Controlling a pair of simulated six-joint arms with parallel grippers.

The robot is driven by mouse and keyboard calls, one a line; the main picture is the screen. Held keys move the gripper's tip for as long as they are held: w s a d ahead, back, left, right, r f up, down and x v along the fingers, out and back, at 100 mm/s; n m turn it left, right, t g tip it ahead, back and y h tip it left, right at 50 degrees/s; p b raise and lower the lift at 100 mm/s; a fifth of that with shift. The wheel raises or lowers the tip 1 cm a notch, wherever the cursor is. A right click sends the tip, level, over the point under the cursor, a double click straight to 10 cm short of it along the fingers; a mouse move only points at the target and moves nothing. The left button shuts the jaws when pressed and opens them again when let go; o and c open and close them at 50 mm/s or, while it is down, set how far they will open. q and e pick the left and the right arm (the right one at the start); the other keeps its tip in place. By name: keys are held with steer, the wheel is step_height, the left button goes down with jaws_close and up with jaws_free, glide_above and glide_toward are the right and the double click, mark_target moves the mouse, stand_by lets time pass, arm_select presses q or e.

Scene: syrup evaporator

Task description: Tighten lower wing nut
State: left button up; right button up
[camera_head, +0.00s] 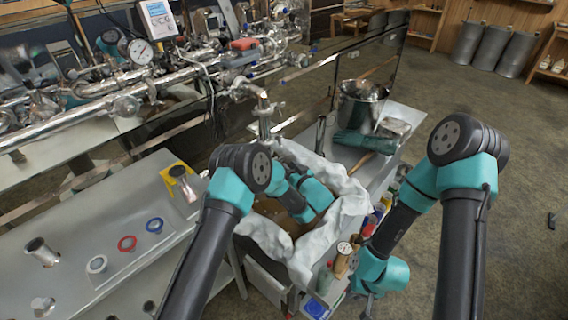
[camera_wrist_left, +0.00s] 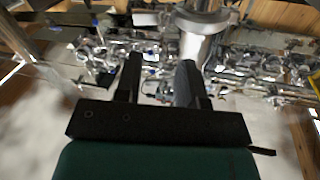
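I cannot pick out the lower wing nut in either view. In the left wrist view, my left gripper (camera_wrist_left: 160,68) has its two dark fingers apart, with a clear gap and nothing visible held between them. A shiny metal cylinder (camera_wrist_left: 203,45) stands beyond the right finger. In the head view, my left arm bends over the cloth-lined box, and its fingers are hidden. A metal tap (camera_head: 263,115) rises behind that arm. My right arm reaches down on the right of the box, and its fingers are too obscured to read.
White cloth (camera_head: 335,225) lines the box. A steel pot (camera_head: 360,103) and a teal cloth roll (camera_head: 362,144) are on the bench behind. Pipes with a gauge (camera_head: 140,51) run along the upper left. Blue (camera_head: 154,225) and red (camera_head: 127,243) rings lie on the left bench.

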arm_select(q)
steer(key=x, duration=0.3)
steer(key=shift+w+a, duration=0.2)
steer(key=shift+w, duration=0.05)
steer(key=shift+c, duration=0.4)
jaws_close()
